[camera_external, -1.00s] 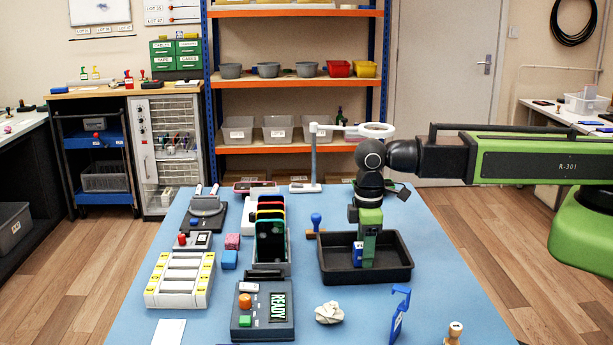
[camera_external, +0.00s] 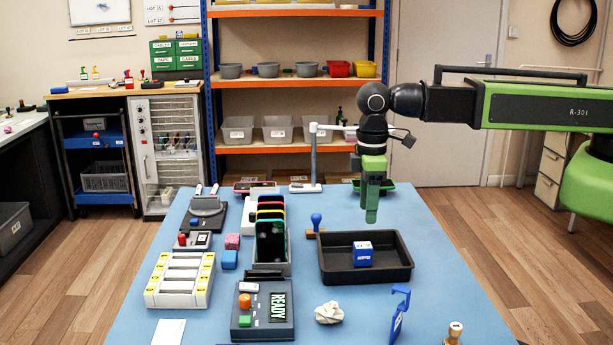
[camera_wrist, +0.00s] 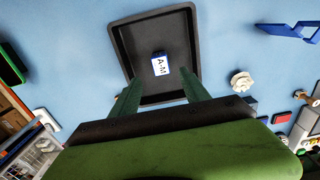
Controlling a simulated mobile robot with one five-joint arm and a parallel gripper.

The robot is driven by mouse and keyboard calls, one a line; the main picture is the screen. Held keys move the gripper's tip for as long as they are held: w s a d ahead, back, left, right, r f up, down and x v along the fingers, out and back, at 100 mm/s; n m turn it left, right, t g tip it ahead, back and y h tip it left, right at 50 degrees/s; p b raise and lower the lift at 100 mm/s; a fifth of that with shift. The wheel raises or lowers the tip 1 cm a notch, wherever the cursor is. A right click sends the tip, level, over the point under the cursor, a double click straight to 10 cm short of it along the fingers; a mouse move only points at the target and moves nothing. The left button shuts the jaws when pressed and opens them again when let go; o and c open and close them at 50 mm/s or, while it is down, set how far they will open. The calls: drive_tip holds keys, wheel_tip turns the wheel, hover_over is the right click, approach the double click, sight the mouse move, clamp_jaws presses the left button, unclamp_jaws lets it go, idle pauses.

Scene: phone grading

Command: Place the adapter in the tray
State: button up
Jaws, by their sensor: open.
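The adapter (camera_external: 363,253) is a small blue block with a white label. It sits on the floor of the black tray (camera_external: 402,272), near the middle. In the wrist view the adapter (camera_wrist: 160,65) shows its label, reading A-M, inside the tray (camera_wrist: 124,62). My gripper (camera_external: 371,218) is above and behind the tray, apart from the adapter. In the wrist view its two green fingers (camera_wrist: 158,92) are spread, with nothing between them.
A grey box with a READY display (camera_external: 263,310) stands front left of the tray. A crumpled white lump (camera_external: 329,312) and a blue stand (camera_external: 400,315) lie in front of it. A phone rack (camera_external: 271,240) is to the left. A blue-handled stamp (camera_external: 316,222) is behind the tray's left corner.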

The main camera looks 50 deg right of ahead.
drive_tip(key=w+d+m, duration=0.3)
drive_tip(key=d+m, duration=0.1)
drive_tip(key=d, duration=1.5)
drive_tip(key=w+d+m, duration=0.3)
drive_tip(key=d+m, duration=0.2)
drive_tip(key=d, duration=1.4)
drive_tip(key=shift+d, duration=0.25)
